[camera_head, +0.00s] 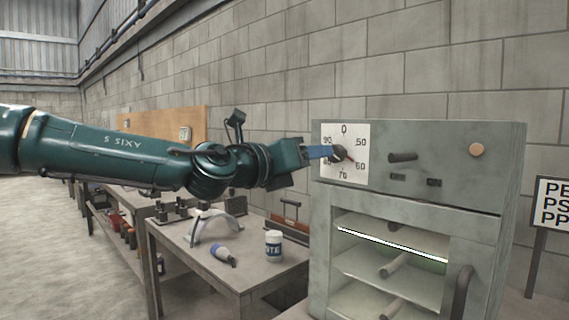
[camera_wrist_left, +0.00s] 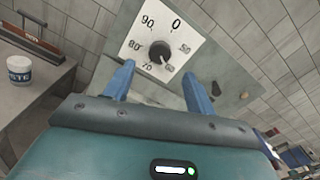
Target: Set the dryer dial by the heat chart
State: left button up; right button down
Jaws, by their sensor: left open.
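The grey dryer (camera_head: 420,197) has a white dial plate (camera_head: 357,176) with numbers from 0 through 50 to 90. Its black round knob (camera_head: 339,153) has a pointer toward 60; the knob also shows in the left wrist view (camera_wrist_left: 160,51). My left gripper (camera_head: 322,152) reaches in from the left, close to the knob. In the left wrist view its blue fingers (camera_wrist_left: 158,80) are open and empty, with the knob just beyond the gap between them. I cannot tell whether they touch it. The chart sign (camera_head: 555,205) is cut off at the right edge; only PE, PS, PP show.
A black lever-like part (camera_head: 403,157) and a tan round button (camera_head: 476,149) are on the dryer front. Below is an open shelved chamber (camera_head: 385,265). A table (camera_head: 240,268) at left holds a white jar (camera_head: 273,245) and tools. A block wall stands behind.

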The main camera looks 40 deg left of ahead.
pick_arm(q)
jog(key=shift+s+a, duration=0.2)
jog(key=shift+s, duration=2.6)
